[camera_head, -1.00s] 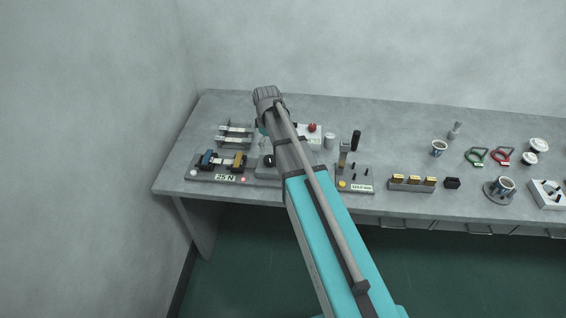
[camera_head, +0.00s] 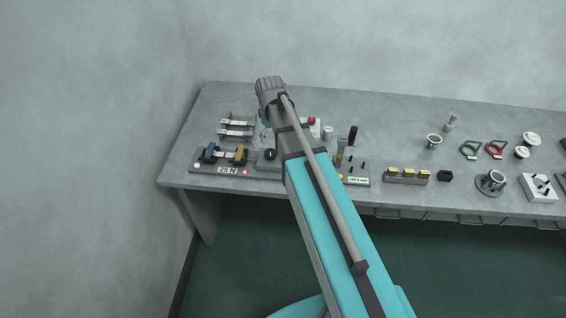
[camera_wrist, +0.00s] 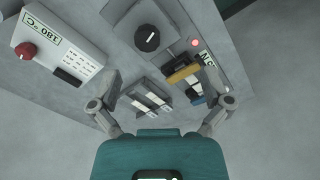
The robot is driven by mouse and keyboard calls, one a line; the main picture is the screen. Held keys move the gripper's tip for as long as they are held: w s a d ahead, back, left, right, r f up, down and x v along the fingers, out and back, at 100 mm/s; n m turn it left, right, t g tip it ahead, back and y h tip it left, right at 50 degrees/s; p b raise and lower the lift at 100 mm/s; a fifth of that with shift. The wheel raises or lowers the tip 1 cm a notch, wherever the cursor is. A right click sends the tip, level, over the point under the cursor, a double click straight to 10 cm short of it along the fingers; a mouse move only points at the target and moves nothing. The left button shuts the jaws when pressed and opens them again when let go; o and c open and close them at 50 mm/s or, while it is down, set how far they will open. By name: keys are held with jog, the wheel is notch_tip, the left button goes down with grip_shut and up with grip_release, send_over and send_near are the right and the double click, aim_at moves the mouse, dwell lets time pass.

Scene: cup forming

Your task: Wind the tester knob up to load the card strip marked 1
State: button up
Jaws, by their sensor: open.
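The tester (camera_head: 195,171) stands at the table's left front, with a blue clamp (camera_head: 209,154), an orange clamp (camera_head: 240,155) and a "25 N" label (camera_head: 228,170). A pale strip spans between the clamps; I cannot read a mark on it. The black tester knob (camera_head: 270,155) sits on a grey block to the right. In the wrist view the knob (camera_wrist: 147,38), with a white pointer line, is beyond my fingertips, apart from them. The orange clamp (camera_wrist: 184,74) is at its lower right. My gripper (camera_wrist: 162,88) is open and empty; the arm mostly hides it in the head view.
A rack with pale strips (camera_head: 236,123) stands behind the tester and shows between my fingers in the wrist view (camera_wrist: 150,101). A white "180°C" box (camera_wrist: 60,45) with a red knob is beside it. Cups and fixtures stand farther right. A wall borders the left.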

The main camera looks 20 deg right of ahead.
jog(key=s+r+m+p, duration=0.1)
jog(key=s+m, duration=0.5)
jog(key=s, duration=0.8)
jog(key=shift+s+a, duration=0.2)
jog(key=shift+s, duration=0.05)
